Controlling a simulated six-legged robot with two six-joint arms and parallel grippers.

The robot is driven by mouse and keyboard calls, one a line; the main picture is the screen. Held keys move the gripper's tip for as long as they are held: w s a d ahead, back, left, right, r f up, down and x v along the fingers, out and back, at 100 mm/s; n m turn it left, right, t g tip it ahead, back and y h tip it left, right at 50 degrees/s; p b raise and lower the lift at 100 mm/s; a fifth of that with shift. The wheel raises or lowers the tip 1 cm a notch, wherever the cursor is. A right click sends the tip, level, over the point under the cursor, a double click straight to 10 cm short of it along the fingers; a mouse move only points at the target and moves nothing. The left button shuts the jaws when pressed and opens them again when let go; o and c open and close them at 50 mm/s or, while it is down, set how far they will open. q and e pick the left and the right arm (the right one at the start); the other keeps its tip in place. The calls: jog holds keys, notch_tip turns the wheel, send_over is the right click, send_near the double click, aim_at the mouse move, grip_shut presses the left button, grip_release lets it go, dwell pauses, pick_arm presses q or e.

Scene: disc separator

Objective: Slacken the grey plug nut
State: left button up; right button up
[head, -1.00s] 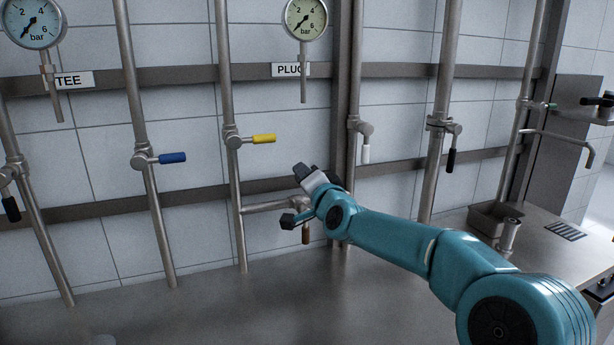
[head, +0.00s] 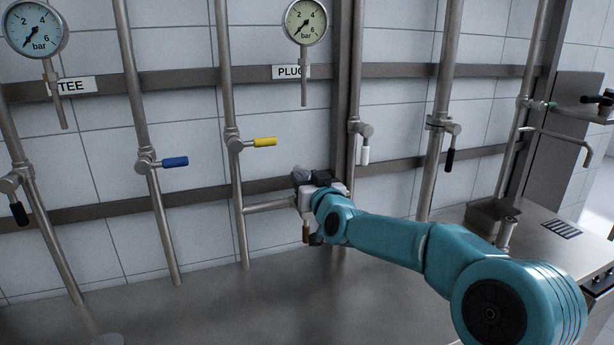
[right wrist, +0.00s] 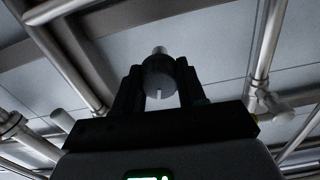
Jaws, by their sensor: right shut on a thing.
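The grey plug nut (right wrist: 159,76) shows in the right wrist view as a dark grey rounded body between two black fingers, with a small pale stub above it. My right gripper (right wrist: 160,85) is shut on it. My left gripper is not in view.
A brown-handled valve (head: 306,233) hangs just below my right gripper. A yellow-handled valve (head: 264,142) and a white-handled valve (head: 365,154) flank it on upright pipes. A pressure gauge (head: 306,21) is above. The steel counter (head: 220,305) in front is largely clear.

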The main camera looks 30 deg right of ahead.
jog(key=shift+r+n+p, duration=0.2)
jog(key=shift+n, duration=0.55)
jog(key=shift+r+n+p, duration=0.15)
jog(key=shift+n+p, duration=0.05)
jog(key=shift+n, duration=0.55)
jog(key=o, duration=1.1)
jog(key=shift+f, duration=0.1)
jog(key=shift+c, duration=0.2)
jog(key=shift+f, duration=0.1)
